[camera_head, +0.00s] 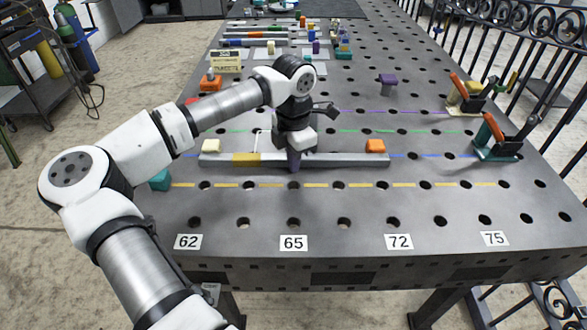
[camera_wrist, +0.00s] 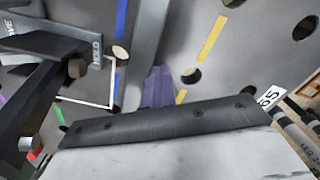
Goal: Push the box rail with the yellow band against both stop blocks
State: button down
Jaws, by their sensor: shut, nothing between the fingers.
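The grey box rail with the yellow band (camera_head: 246,159) lies left to right across the near part of the perforated table. A cream block (camera_head: 211,146) and an orange block (camera_head: 375,146) stand at its far side near its two ends; I cannot tell if the rail touches them. My gripper (camera_head: 294,166) points down at the near side of the rail, around its middle, with purple fingers shut and empty. In the wrist view the purple fingers (camera_wrist: 158,88) are beside the rail (camera_wrist: 148,45); contact is unclear.
Toggle clamps (camera_head: 498,140) stand on the right. A purple post (camera_head: 387,83) stands farther back. A teal block (camera_head: 160,180) is at the left edge, partly behind my arm. The table in front of the rail, with a yellow dashed line (camera_head: 315,185), is clear.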

jog(key=shift+s, duration=0.1)
jog(key=shift+s+b, duration=0.35)
jog(key=shift+s, duration=0.8)
notch_tip(320, 180, up, 8)
jog(key=p, duration=0.4)
jog(key=shift+s, duration=0.1)
